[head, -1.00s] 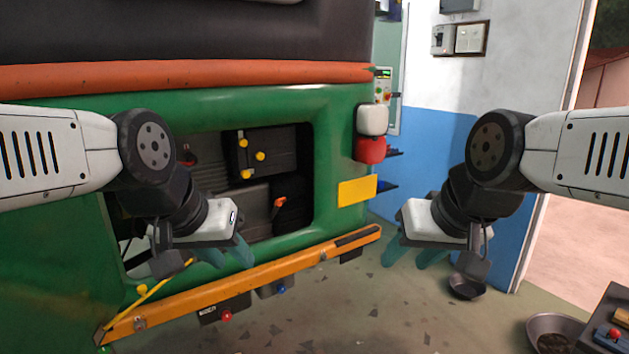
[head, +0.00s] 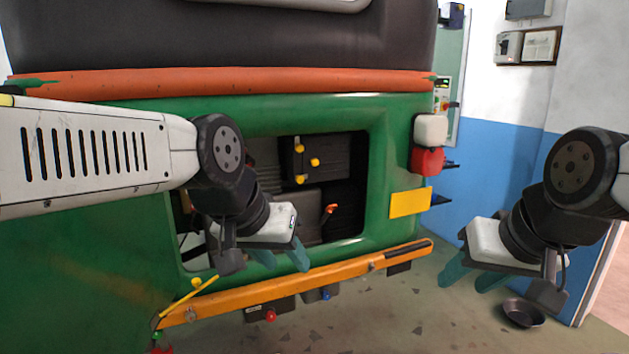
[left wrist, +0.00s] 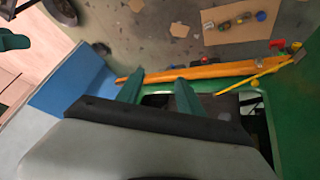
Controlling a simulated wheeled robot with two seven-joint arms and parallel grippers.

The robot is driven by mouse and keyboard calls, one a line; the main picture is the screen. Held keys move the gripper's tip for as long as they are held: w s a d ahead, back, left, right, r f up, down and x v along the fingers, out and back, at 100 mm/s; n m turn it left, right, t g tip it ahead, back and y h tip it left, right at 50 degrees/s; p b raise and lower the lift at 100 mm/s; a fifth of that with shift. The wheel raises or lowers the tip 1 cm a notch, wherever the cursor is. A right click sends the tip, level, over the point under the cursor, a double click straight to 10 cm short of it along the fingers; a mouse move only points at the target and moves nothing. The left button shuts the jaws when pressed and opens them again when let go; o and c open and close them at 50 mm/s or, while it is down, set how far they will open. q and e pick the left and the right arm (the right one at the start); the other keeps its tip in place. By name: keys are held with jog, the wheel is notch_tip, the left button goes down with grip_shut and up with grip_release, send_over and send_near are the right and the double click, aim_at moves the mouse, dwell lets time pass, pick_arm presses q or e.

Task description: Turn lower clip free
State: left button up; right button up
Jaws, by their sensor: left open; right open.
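The open rear bay of the green rickshaw (head: 385,140) shows a black box (head: 287,158) with yellow clips: an upper clip (head: 298,147), a side clip (head: 314,162) and a lower clip (head: 301,179). Below them, right of centre, is an orange-red lever (head: 330,209). My left gripper (head: 287,262) is open and empty, in front of the bay's lower edge, below and left of the lower clip and apart from it. In the left wrist view its two teal fingers (left wrist: 159,92) are spread over the bumper. My right gripper (head: 464,280) is open and empty, right of the rickshaw.
An orange bumper (head: 340,272) runs below the bay, with a yellow strap (head: 189,297) at its left end. A red-and-white lamp (head: 428,145) and a yellow plate (head: 409,202) are right of the bay. A dark bowl (head: 523,312) sits on the floor.

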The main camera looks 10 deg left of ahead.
pick_arm(q)
jog(key=w+a+n+t+y, duration=0.1)
jog(key=w+a+n+t, duration=0.15)
jog(key=w, duration=0.75)
jog(key=w+a+n+t+y, duration=0.1)
jog(key=w+a+n+t, duration=0.2)
jog(key=w, duration=0.6)
jog(key=n+t+h, duration=0.3)
jog(key=n+t, duration=0.2)
jog(key=n, duration=0.4)
send_near(299, 180)
jog(key=w, duration=0.1)
jog(key=shift+n+g, duration=0.25)
jog(key=x, duration=0.8)
jog(key=shift+w+r, duration=0.15)
grip_shut()
